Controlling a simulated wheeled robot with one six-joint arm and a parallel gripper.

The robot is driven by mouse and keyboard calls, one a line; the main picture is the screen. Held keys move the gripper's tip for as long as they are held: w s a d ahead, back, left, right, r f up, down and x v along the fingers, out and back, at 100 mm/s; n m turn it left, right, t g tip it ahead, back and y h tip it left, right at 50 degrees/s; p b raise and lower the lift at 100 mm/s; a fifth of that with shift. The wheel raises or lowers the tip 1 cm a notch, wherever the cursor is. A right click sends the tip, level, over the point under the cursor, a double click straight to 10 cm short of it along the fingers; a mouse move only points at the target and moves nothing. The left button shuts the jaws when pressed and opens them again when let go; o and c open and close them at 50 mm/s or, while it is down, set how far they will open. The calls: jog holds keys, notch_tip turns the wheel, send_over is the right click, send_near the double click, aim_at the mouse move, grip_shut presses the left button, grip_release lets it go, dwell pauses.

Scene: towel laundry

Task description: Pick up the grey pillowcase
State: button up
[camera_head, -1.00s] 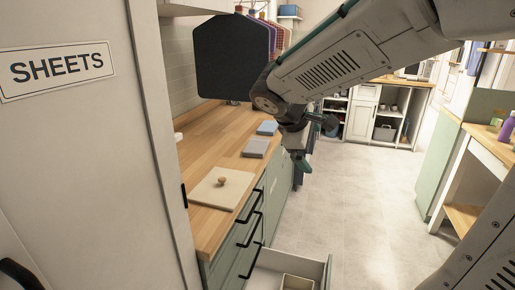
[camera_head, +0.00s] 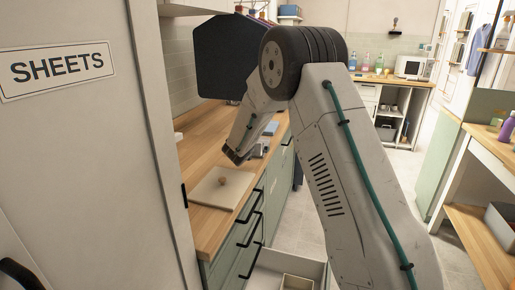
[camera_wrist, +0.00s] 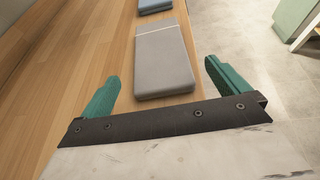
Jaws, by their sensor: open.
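The grey pillowcase (camera_wrist: 163,62) lies folded flat on the wooden counter in the wrist view, with a thin pale band across its far part. My gripper (camera_wrist: 160,75) is open, with its two green fingers spread on either side of the pillowcase's near end. The fingers look empty; I cannot tell how high they are above the cloth. In the head view, my arm reaches down over the counter and hides most of the pillowcase (camera_head: 259,151).
A blue folded cloth (camera_wrist: 153,5) lies beyond the pillowcase on the wooden counter (camera_head: 212,222). A pale board (camera_head: 211,192) with a small round knob lies on the nearer counter. An open drawer (camera_head: 262,272) juts out below. The floor at right is clear.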

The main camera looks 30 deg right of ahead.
jog(key=x, duration=0.7)
jog(key=shift+w+d, duration=0.15)
jog(key=shift+w, duration=0.15)
jog(key=c, duration=1)
